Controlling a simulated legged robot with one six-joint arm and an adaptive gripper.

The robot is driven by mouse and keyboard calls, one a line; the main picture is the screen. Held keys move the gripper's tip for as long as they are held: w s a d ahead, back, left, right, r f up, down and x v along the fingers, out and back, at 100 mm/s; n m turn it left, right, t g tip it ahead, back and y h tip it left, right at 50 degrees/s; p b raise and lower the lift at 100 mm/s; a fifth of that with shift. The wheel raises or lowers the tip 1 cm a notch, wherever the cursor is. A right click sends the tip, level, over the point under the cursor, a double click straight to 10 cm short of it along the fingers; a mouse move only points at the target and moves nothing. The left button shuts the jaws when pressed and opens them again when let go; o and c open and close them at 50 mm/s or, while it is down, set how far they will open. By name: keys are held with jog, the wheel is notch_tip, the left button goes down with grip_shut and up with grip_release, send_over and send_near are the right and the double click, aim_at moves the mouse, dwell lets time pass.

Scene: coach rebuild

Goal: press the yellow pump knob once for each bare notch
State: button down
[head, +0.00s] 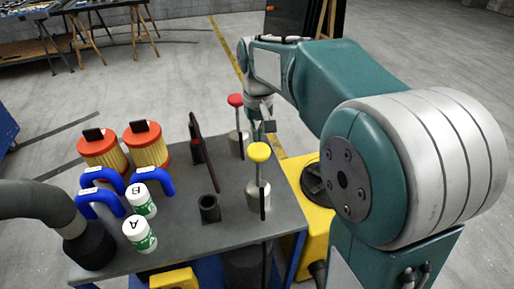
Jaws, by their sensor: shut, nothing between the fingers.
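The yellow pump knob (259,152) tops a thin upright stem on a pale round base at the bench's right side. A narrow dark upright strip stands beside it. A red knob (235,100) on a similar stem stands farther back. My gripper (268,127) is shut and empty, above and behind the yellow knob, to the right of the red one; a gap shows between it and the yellow knob. A thin dark plate (204,152) stands nearly edge-on on the bench. I cannot make out any notches in this view.
The grey bench (185,235) also holds two orange-capped filters (146,145), several blue bent hoses (158,182), white-and-green bottles marked A (139,234) and B (141,200), and a short dark tube (209,208). A thick grey hose (35,205) lies at the left edge.

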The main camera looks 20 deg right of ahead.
jog(key=shift+f, duration=0.1)
send_over(258, 186)
jog(key=shift+w+d+f, duration=0.1)
jog(key=shift+w+f, duration=0.05)
jog(key=shift+f, duration=2.95)
jog(key=shift+w+d+f, duration=0.1)
jog(key=shift+f, duration=2.95)
jog(key=shift+r, duration=0.1)
jog(key=shift+w+r, duration=0.1)
jog(key=shift+r, duration=6.05)
